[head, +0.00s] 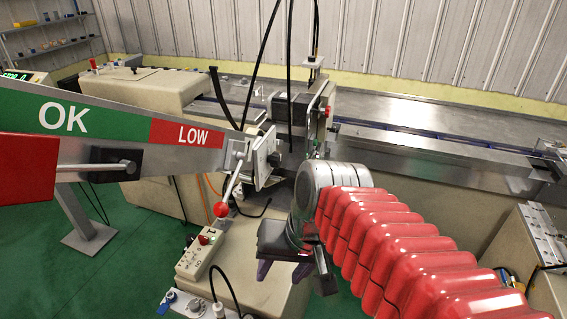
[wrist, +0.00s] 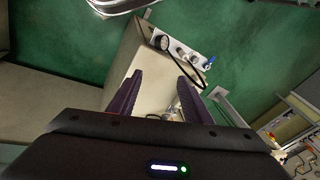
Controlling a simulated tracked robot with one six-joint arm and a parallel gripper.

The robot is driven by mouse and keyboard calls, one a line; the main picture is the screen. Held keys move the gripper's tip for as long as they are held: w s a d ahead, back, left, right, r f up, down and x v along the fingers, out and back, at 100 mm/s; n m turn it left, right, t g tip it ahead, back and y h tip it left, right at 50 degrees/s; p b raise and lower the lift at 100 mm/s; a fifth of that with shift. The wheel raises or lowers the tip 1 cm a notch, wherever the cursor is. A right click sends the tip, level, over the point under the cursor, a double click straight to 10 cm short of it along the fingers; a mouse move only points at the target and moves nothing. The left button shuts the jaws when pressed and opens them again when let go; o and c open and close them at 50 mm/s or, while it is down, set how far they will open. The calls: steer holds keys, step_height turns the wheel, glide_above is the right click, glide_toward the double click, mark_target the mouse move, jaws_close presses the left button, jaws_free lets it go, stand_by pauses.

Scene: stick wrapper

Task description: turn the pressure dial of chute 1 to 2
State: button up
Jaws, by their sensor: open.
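A small pale panel (wrist: 180,48) on the beige machine shows in the wrist view beyond my fingertips. It carries a round gauge (wrist: 161,42), small knobs and a blue handle (wrist: 210,60). Its blue part (head: 168,298) also shows at the bottom left of the head view, where the panel is cut off. Which knob is the chute 1 dial, and any numbers, are too small to tell. My gripper (head: 283,275) is open with dark purple fingers, over the beige machine and to the right of the panel. The fingers (wrist: 160,76) hold nothing and are apart from the panel.
A button box (head: 200,252) stands behind the panel, with a red-knobbed lever (head: 221,209) near it. A green and red OK/LOW sign (head: 100,118) crosses the left. Black cables loop near the panel. Green floor (head: 120,270) is open at left.

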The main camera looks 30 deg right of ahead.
steer(key=m+g+y, duration=0.1)
steer(key=m+y, duration=0.1)
steer(key=m, duration=0.1)
steer(key=m+t+y, duration=0.9)
steer(key=m+t, duration=0.2)
steer(key=m, duration=0.8)
glide_toward(280, 162)
steer(key=v, duration=0.5)
steer(key=shift+w+d+r, duration=0.1)
steer(key=shift+d+r, duration=0.05)
steer(key=shift+d, duration=0.05)
steer(key=shift+a, duration=0.1)
steer(key=shift+x, duration=6.9)
